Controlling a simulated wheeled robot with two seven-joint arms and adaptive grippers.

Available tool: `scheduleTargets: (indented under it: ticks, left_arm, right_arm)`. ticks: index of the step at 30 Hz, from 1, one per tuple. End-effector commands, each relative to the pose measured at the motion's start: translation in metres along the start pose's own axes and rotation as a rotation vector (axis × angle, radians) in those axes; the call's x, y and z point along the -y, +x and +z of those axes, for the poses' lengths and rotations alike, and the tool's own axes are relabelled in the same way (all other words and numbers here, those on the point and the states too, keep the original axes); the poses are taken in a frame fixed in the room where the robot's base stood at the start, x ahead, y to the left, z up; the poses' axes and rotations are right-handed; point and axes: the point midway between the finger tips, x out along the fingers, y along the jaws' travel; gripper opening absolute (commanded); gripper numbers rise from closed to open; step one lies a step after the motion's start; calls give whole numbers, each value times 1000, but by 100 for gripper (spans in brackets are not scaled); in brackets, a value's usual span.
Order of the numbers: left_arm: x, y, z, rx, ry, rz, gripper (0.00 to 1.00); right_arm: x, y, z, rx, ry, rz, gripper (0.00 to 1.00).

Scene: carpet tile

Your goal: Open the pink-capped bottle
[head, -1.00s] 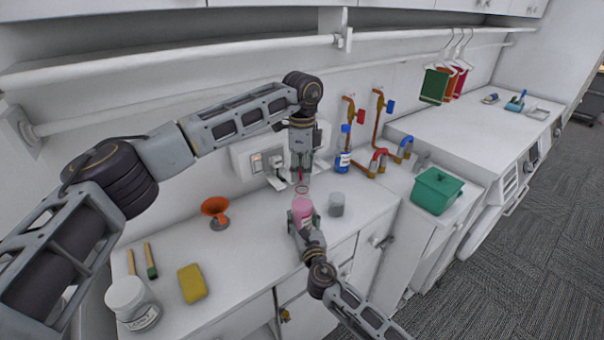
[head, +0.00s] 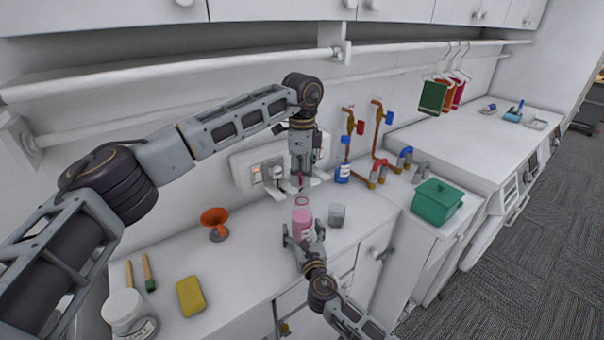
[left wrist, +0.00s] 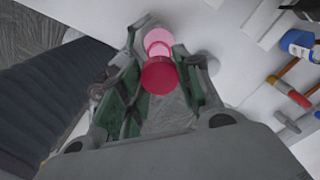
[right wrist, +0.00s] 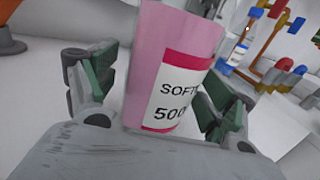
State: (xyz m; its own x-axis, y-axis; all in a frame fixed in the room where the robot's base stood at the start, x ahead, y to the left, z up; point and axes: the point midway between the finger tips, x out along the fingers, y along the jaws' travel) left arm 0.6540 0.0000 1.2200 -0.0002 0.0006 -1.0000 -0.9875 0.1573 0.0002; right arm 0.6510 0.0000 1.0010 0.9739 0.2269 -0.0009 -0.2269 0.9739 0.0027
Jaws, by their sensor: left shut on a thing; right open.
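The pink bottle (head: 302,222) stands upright near the counter's front edge, its ring-shaped mouth uncovered. Its label shows large in the right wrist view (right wrist: 180,92). My left gripper (head: 300,178) is above it, shut on the dark pink cap (left wrist: 160,76), which is apart from the bottle. The cap is mostly hidden by the fingers in the head view. My right gripper (head: 304,236) is open, with one finger on each side of the bottle's lower part. In the right wrist view a gap shows on the left side of the bottle.
A grey cup (head: 337,215) stands close to the right of the bottle. A blue bottle (head: 343,173) and pipes (head: 378,170) are behind it. An orange funnel (head: 215,222), yellow sponge (head: 190,296) and white jar (head: 130,314) are left. A green box (head: 437,202) is right.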

Motion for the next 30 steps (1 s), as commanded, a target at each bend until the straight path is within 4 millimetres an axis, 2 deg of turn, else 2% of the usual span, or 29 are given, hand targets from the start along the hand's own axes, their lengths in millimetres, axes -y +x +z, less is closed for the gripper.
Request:
scheduleTargets:
  ticks: [8,14,30]
  left_arm:
    - [0,0,0,0,0,0,5]
    - [0,0,0,0,0,0,5]
    - [0,0,0,0,0,0,5]
  right_arm:
    - [0,-3,0,0,0,0,84]
    - [0,-15,0,0,0,1,84]
    - [0,-76,-1,-2,0,0,84]
